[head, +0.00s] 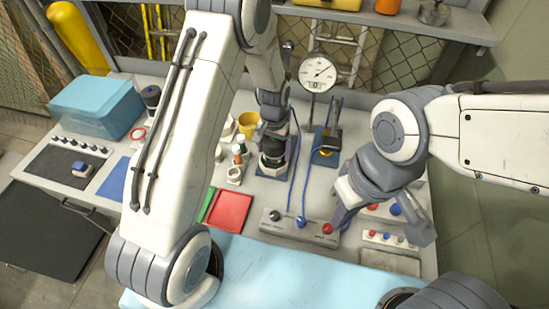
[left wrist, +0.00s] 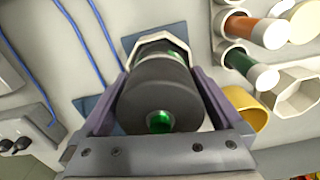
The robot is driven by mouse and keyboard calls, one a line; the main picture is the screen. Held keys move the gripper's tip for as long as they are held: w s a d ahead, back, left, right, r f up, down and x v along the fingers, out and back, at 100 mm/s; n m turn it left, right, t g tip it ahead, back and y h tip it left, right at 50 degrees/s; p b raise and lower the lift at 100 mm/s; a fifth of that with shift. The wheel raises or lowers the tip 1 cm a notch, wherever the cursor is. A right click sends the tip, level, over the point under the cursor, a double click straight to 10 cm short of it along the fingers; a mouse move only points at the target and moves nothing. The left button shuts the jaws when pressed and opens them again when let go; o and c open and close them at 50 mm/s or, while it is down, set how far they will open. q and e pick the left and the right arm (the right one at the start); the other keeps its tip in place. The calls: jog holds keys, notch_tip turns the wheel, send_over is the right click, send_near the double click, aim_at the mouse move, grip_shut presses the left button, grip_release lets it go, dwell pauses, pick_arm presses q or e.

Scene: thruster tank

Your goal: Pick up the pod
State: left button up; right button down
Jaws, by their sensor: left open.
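The pod (left wrist: 160,95) is a dark grey cylinder with a green light on its end. It sits in a pale angular holder on a blue base, and its lower part shows in the head view (head: 272,160) below my left gripper (head: 271,136). In the left wrist view, my left gripper's two purple-grey fingers (left wrist: 160,105) stand open on either side of the pod. I cannot tell whether they touch it. My right gripper (head: 382,222) is over the front right of the bench, fingers spread apart, with nothing seen between them.
A dial gauge (head: 317,73) and a blue stand (head: 327,145) are right of the pod. A yellow cup (head: 248,124) and small bottles stand left of it. Blue cables run beside it. A red tray (head: 230,211) and a knobbed panel (head: 299,228) lie in front.

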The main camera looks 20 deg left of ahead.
pick_arm(q)
grip_shut()
dwell(0.3)
